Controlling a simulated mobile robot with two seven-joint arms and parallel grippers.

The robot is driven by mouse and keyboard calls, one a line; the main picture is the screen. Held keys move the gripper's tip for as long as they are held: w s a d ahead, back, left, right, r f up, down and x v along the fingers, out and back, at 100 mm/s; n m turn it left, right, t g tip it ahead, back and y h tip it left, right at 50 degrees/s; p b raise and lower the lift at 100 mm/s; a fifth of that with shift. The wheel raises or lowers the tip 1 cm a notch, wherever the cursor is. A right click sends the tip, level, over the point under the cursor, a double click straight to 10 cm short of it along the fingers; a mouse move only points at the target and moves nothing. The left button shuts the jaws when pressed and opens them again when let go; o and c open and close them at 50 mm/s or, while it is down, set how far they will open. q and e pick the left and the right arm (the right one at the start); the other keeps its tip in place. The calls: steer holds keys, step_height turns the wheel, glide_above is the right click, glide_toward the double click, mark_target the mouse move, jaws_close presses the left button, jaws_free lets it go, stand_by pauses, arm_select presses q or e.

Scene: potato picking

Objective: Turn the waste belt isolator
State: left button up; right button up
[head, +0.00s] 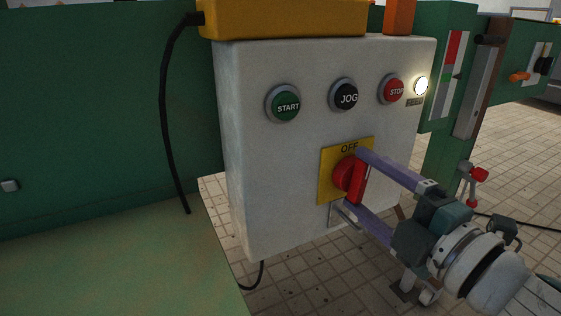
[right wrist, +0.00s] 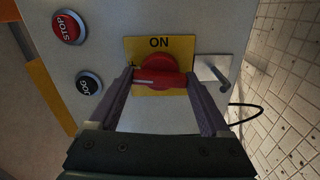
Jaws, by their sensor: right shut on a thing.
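The waste belt isolator is a red rotary handle (head: 342,177) on a yellow plate (head: 327,190) low on the front of a pale control box. "OFF" shows at the plate's top. The handle stands upright in the head view, with one end toward OFF. In the right wrist view the handle (right wrist: 158,78) lies level below the word "ON" on the plate (right wrist: 183,45). My right gripper (head: 356,179) has its two purple fingers on the handle's two ends, one above and one below, shut on it. My left gripper is not in view.
The control box (head: 270,170) also carries START (head: 286,104), JOG (head: 345,95) and STOP (head: 393,89) buttons and a lit lamp (head: 421,85). A small metal lever (right wrist: 216,74) sits beside the plate. A black cable (head: 165,110) hangs left of the box. Tiled floor lies beyond.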

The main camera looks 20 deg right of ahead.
steer(key=shift+n, duration=0.6)
steer(key=o, duration=1.2)
steer(key=s, duration=0.3)
steer(key=s+p, duration=0.1)
steer(key=s, duration=0.6)
steer(key=shift+d, duration=0.4)
